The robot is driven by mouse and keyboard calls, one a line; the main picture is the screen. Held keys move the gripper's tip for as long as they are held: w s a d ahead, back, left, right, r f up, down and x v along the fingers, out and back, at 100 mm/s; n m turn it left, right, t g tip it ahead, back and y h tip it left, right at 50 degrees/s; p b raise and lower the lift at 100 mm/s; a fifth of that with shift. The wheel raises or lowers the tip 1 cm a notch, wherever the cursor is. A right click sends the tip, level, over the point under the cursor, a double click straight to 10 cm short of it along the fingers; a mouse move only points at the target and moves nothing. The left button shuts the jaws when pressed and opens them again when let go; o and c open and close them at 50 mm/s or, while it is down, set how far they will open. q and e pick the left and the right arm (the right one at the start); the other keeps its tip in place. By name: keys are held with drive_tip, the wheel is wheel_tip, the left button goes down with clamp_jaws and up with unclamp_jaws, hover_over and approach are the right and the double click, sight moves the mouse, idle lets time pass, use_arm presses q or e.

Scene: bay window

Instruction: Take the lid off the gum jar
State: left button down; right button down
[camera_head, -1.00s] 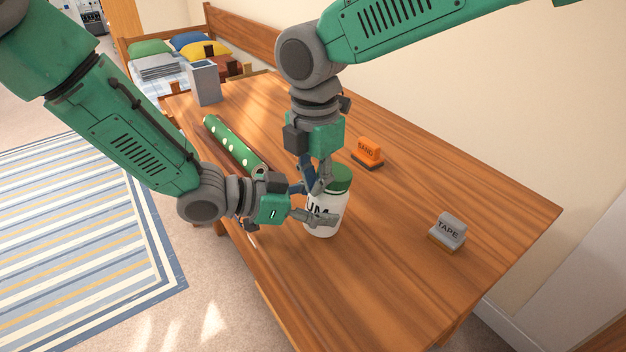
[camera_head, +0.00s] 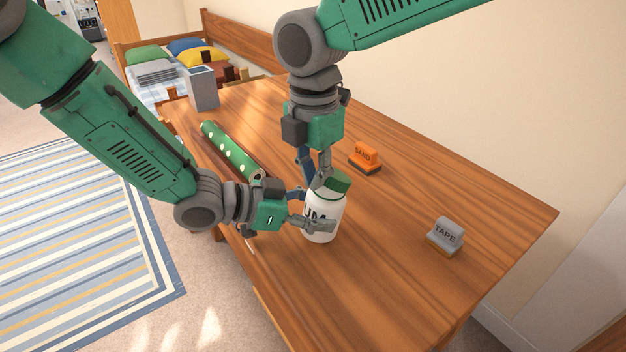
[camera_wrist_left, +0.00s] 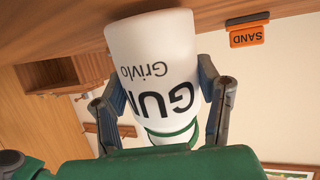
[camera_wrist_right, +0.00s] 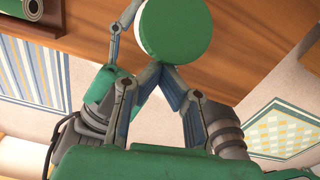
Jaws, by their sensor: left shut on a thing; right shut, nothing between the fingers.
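The gum jar (camera_head: 316,228) is white with dark lettering and stands on the wooden table. It fills the middle of the left wrist view (camera_wrist_left: 155,60). Its green lid (camera_head: 338,183) is at the top of the jar; I cannot tell whether it is seated tightly. My left gripper (camera_head: 312,222) is shut around the jar's body, one finger on each side. My right gripper (camera_head: 318,182) points down beside the lid. Its fingertips meet with nothing between them, right by the lid's rim in the right wrist view (camera_wrist_right: 170,66); I cannot tell if they touch it.
A green spotted roll (camera_head: 230,148) lies behind my left gripper. An orange sand block (camera_head: 365,157) and a grey tape block (camera_head: 445,235) sit to the right. A grey box (camera_head: 203,88) stands at the far end. The table's right side is mostly clear.

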sight(305, 212)
use_arm(q)
drive_tip(key=shift+s+f, duration=0.25)
drive_tip(key=shift+f, duration=0.15)
use_arm(e)
drive_tip(key=shift+d+r, duration=0.15)
drive_tip(key=shift+r, duration=0.85)
drive_tip(key=shift+d+r, duration=0.15)
drive_tip(key=shift+r, duration=0.85)
use_arm(q)
drive_tip(key=shift+c, duration=2.4)
unclamp_jaws()
use_arm(e)
drive_tip(key=shift+w, duration=0.1)
use_arm(q)
drive_tip(key=shift+o, duration=0.4)
drive_tip(key=shift+w+r, duration=0.15)
drive_tip(key=shift+a+r, duration=0.25)
drive_tip(key=shift+a, duration=0.1)
drive_tip(key=shift+v, duration=3.6)
drive_tip(key=shift+f, duration=0.15)
